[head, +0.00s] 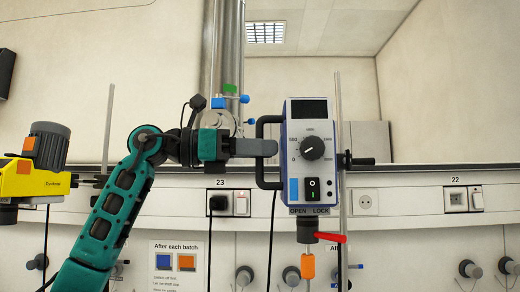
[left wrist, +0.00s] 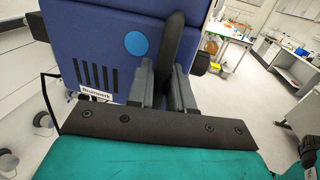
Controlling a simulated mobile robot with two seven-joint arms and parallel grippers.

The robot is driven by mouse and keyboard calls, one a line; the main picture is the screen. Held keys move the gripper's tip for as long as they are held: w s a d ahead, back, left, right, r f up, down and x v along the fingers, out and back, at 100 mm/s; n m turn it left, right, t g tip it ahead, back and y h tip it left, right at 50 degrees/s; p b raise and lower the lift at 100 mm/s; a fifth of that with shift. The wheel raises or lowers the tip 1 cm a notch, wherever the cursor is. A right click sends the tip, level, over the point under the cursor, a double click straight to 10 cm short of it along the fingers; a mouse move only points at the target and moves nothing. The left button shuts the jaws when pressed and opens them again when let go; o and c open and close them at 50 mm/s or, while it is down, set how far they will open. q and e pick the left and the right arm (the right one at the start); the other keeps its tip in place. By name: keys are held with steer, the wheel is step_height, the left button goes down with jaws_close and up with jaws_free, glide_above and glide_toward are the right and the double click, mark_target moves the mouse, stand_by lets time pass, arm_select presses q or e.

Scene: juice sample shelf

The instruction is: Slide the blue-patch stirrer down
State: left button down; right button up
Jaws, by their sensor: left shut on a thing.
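The blue-patch stirrer (head: 311,160) is a white and blue box upright on a vertical rod (head: 339,110), with a dial, a switch and a blue patch (head: 293,190). A black handle (head: 262,183) stands on its left side. My left gripper (head: 267,147) is shut on this handle. In the left wrist view, its fingers (left wrist: 167,85) close around the handle (left wrist: 176,50) beside the blue housing (left wrist: 95,45). A red lever (head: 330,237) sticks out right below the OPEN and LOCK labels. My right gripper is not in view.
A yellow stirrer (head: 35,180) with an orange patch hangs on another rod at left. A sign (head: 176,263) with blue and orange squares is below. A black clamp knob (head: 359,161) sits right of the stirrer. An orange piece (head: 308,266) is on the shaft below it.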

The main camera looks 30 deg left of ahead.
mark_target(260, 187)
arm_select(q)
steer(key=shift+f+b, duration=0.45)
steer(key=shift+f, duration=0.3)
step_height(260, 187, down, 6)
steer(key=b, duration=0.4)
step_height(260, 187, down, 10)
steer(key=b, duration=0.7)
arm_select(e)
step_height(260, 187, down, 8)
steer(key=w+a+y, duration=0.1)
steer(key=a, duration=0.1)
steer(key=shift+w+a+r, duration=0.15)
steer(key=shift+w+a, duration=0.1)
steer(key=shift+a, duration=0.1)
arm_select(q)
steer(key=shift+d+f, duration=0.15)
steer(key=c, duration=1.4)
jaws_free()
steer(key=shift+c, duration=0.2)
steer(key=shift+o, duration=1.3)
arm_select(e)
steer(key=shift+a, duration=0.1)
